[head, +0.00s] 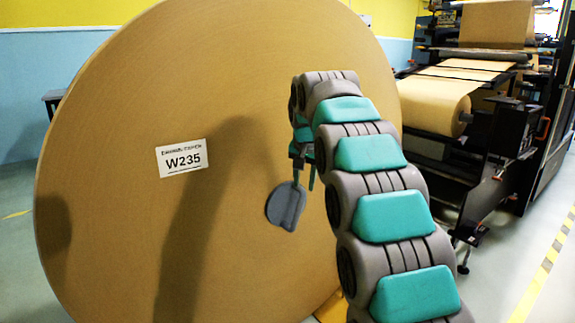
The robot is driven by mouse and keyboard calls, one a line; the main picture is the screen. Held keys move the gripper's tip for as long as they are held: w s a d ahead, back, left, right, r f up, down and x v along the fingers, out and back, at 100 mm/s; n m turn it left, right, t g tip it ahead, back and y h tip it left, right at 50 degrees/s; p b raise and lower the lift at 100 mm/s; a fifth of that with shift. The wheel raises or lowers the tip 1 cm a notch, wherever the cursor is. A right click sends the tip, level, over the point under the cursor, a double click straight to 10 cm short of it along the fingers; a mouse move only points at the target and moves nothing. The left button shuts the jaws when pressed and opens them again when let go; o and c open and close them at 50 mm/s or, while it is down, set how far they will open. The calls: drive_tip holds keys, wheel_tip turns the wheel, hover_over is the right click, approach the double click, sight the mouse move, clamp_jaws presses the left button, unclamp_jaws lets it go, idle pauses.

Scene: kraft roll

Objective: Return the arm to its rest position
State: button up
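My arm rises from the bottom right, grey with teal covers, and bends over in front of the big kraft roll (110,235). My gripper (303,180) points down at the arm's far end, in front of the roll's flat face. A dark grey, rounded flat piece (286,206) shows just below the fingers. I cannot tell whether the gripper holds it or whether it is apart from the fingers. The finger gap is small and partly hidden by the arm.
A white label (181,158) reading W235 is on the roll's face. A black machine (500,140) with a smaller kraft roll (432,106) stands at the right. Yellow floor striping (545,265) runs at the lower right, with open grey floor around it.

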drive_tip(key=s+d+f+n+g, duration=0.1)
drive_tip(key=s+f, duration=0.5)
drive_tip(key=s, duration=1.1)
drive_tip(key=s+d+f+n+g, duration=0.2)
drive_tip(key=s+d+f+g, duration=0.1)
drive_tip(key=s, duration=1.4)
drive_tip(key=s+d+f+n+g, duration=0.1)
drive_tip(key=s+d+f, duration=0.3)
drive_tip(key=s, duration=1.4)
wheel_tip(320, 180, down, 5)
drive_tip(key=shift+r+n+g, duration=0.15)
drive_tip(key=shift+n+g, duration=0.15)
drive_tip(key=shift+g, duration=0.3)
